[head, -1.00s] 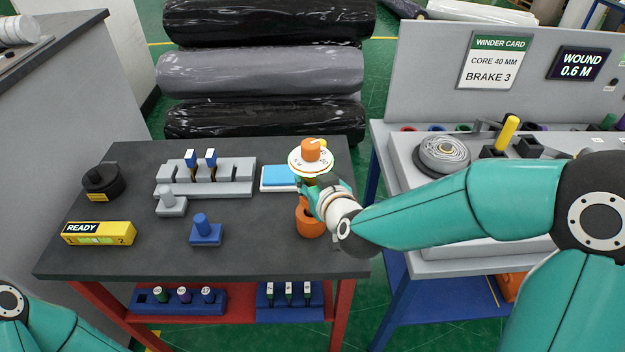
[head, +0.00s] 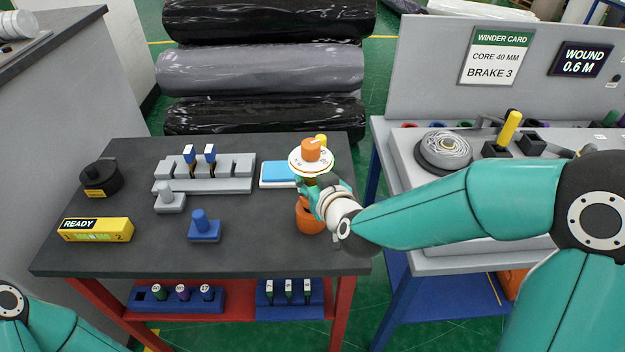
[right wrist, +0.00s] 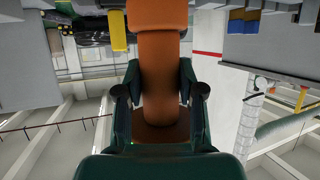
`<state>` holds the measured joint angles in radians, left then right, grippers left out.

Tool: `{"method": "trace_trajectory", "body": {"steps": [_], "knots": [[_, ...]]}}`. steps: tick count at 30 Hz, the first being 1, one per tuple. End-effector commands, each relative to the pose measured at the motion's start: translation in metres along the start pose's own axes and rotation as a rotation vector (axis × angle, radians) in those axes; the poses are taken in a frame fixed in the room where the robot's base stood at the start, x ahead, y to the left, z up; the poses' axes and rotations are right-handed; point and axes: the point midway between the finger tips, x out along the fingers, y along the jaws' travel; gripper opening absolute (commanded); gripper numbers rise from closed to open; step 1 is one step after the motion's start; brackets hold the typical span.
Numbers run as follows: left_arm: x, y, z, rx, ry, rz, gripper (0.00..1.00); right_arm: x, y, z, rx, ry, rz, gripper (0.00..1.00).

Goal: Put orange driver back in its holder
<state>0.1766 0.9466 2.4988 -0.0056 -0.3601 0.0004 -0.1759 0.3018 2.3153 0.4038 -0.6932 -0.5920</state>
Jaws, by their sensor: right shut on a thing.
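The orange driver (head: 311,149) has an orange top above a white marked disc. It is over the right part of the dark table. My right gripper (head: 320,187) is shut on it just below the disc, and my fingers hide its lower part. An orange round holder (head: 309,219) with a dark opening stands below the gripper, partly hidden by it. I cannot tell whether the driver's lower end touches it. In the right wrist view the orange driver (right wrist: 158,65) lies between the two dark fingers (right wrist: 157,95). My left gripper is out of view.
The dark table (head: 255,250) also bears a grey rack (head: 210,184), a blue-topped pad (head: 278,174), a blue peg block (head: 204,230), a yellow READY box (head: 95,230) and a black round thing (head: 100,180). A grey bench (head: 440,260) stands at right. Wrapped rolls (head: 260,70) lie behind.

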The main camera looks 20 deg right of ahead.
Motion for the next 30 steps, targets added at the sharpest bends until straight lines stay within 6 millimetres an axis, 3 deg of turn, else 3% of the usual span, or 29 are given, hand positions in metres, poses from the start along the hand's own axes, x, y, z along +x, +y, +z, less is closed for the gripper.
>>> {"method": "trace_trajectory", "body": {"steps": [30], "knots": [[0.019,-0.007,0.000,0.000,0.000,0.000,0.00,0.007,0.001,0.016,0.000,0.007,0.002,0.07]]}}
